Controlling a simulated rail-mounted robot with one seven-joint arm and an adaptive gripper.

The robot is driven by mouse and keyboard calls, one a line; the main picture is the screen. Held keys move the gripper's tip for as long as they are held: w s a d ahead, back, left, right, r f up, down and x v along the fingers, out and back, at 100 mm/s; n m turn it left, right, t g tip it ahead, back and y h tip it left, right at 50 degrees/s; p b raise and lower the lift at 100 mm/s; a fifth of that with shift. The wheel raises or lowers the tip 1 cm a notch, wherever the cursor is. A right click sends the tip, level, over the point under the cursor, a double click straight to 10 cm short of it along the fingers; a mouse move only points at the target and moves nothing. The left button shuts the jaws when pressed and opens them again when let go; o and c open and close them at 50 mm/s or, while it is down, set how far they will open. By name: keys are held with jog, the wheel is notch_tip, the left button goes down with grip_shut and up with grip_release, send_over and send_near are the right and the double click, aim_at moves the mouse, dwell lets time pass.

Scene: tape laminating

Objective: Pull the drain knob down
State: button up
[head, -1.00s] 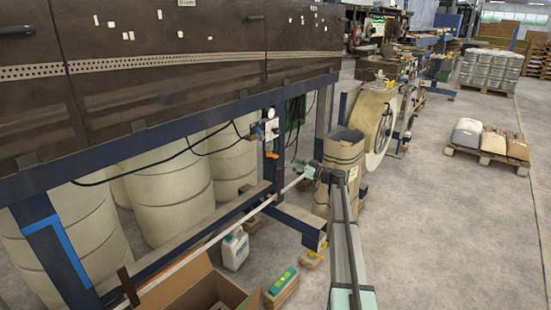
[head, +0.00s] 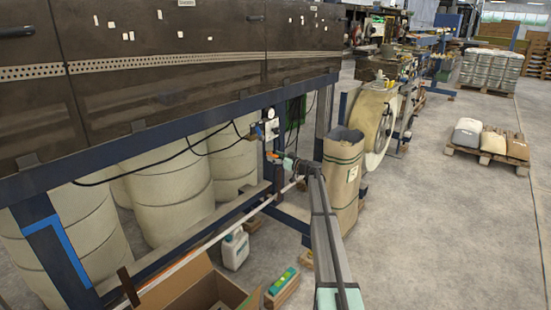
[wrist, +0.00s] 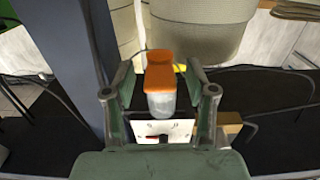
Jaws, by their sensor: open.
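The orange drain knob (head: 272,155) hangs below the regulator and gauge unit on the blue frame post. In the wrist view the orange knob (wrist: 160,62) has a pale, translucent cylindrical part below it in the picture. My gripper (wrist: 160,76) is open, with one finger on each side of the knob and a visible gap at both sides. In the head view my gripper (head: 287,163) is right beside the knob, at its right, and partly covers the area there.
The blue post (wrist: 72,70) stands close to the left of my fingers in the wrist view. The round gauge (head: 270,113) sits above the knob. A brown bin (head: 343,160) stands right of my arm. Pale barrels (head: 165,190) stand behind the frame.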

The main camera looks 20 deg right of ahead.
grip_shut()
jog(key=f+b, duration=0.1)
jog(key=b, duration=0.2)
jog(key=shift+f+b, duration=0.3)
jog(key=shift+b, duration=0.05)
grip_release()
jog(key=shift+f, duration=0.1)
jog(key=shift+s, duration=0.1)
